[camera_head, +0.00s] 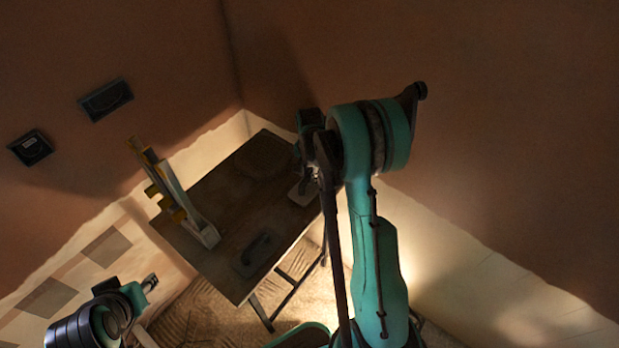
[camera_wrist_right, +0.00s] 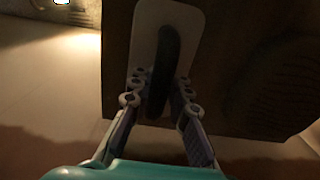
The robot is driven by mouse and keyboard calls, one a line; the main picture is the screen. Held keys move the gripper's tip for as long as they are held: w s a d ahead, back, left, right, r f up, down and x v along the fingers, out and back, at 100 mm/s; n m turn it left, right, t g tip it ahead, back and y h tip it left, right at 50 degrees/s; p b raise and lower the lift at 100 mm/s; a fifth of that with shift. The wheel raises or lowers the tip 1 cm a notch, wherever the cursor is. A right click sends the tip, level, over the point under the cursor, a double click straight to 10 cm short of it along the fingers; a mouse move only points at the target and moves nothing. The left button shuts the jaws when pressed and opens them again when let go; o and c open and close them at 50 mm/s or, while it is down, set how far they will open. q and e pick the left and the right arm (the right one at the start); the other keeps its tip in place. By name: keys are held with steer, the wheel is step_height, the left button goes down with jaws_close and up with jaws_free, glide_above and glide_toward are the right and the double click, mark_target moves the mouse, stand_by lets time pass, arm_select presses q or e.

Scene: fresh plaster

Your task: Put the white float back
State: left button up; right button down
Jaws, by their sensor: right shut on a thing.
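The white float (camera_wrist_right: 145,42) has a pale rounded plate and a dark handle (camera_wrist_right: 168,52). In the right wrist view my right gripper (camera_wrist_right: 160,80) has its fingers on both sides of the handle and is shut on it. In the head view the float (camera_head: 301,194) shows at the table's right edge, below my right gripper (camera_head: 313,172), partly hidden by my arm. I cannot tell whether it touches the table. My left gripper (camera_head: 150,283) is at the lower left, away from the table; its fingers are too small to judge.
The dark wooden table (camera_head: 215,185) stands in the corner. A second, dark float (camera_head: 254,256) lies near its front edge. A dark round patch (camera_head: 264,156) is at the back. The table's middle is clear.

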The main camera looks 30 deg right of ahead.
steer(key=shift+f, duration=0.2)
steer(key=c, duration=1.3)
jaws_free()
steer(key=shift+c, duration=0.2)
steer(key=shift+r+p, duration=2.45)
steer(key=shift+r, duration=1.6)
